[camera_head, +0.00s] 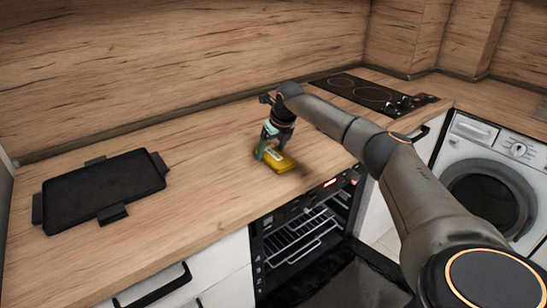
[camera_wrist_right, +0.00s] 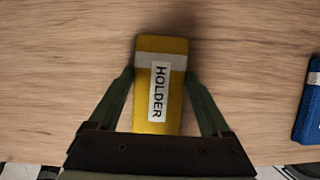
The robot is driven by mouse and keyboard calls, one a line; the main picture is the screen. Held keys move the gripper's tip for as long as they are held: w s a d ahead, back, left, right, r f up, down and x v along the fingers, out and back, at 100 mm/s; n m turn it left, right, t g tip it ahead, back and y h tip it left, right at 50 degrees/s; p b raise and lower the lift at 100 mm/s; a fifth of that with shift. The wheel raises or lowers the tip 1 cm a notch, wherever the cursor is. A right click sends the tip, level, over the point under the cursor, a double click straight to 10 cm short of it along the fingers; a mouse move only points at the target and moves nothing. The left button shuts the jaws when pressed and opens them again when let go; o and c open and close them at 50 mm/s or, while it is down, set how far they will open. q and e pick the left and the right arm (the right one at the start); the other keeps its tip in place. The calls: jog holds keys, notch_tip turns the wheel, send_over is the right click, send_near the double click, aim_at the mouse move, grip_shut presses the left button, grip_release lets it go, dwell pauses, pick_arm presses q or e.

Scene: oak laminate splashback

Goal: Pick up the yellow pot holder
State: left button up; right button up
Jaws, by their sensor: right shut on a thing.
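The yellow pot holder (camera_head: 281,163) is on or just above the wooden worktop near its front edge; I cannot tell whether it touches the surface. In the wrist view the yellow pot holder (camera_wrist_right: 173,105) has a pale grey band and a white label reading HOLDER. My right gripper (camera_head: 270,151) points down at it. In the wrist view the right gripper (camera_wrist_right: 160,76) is shut on the pot holder, with one green finger against each long side. My left gripper is not in view.
A black griddle tray (camera_head: 103,187) lies on the worktop at left. A blue item (camera_wrist_right: 308,105) is at the wrist view's right edge. A black hob (camera_head: 372,94) is at the back right. Below the worktop, the oven (camera_head: 300,240) stands open. A washing machine (camera_head: 489,180) is at right.

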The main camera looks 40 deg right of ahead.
jog(key=shift+c, duration=1)
jog(key=shift+r, duration=0.15)
